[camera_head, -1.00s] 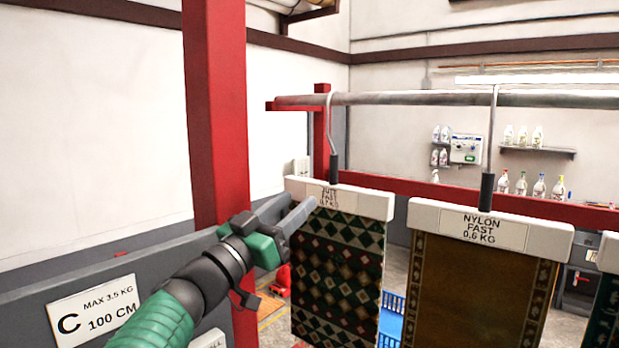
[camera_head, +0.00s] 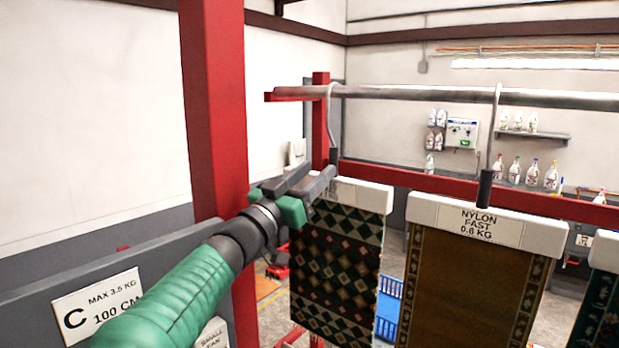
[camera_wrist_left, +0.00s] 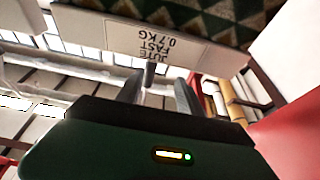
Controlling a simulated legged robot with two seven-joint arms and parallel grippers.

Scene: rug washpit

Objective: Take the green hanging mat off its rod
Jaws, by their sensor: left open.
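A dark green mat with a diamond pattern (camera_head: 337,265) hangs from a white clamp bar (camera_head: 365,195) labelled jute. Its hook (camera_head: 331,115) runs over the grey rod (camera_head: 420,95). My left gripper (camera_head: 314,177) is open at the left part of this bar, by the black grip at the bottom of the hook. In the left wrist view the jute bar (camera_wrist_left: 160,42) is close ahead, and the dark grip (camera_wrist_left: 150,74) shows between the fingers (camera_wrist_left: 158,90). The fingers partly hide the bar in the head view. My right gripper is out of view.
A brown nylon mat (camera_head: 468,290) hangs to the right, and a teal-green mat (camera_head: 603,315) is cut off at the right edge. A red post (camera_head: 213,120) stands left of the mat. A grey panel with a sign (camera_head: 97,305) is at lower left.

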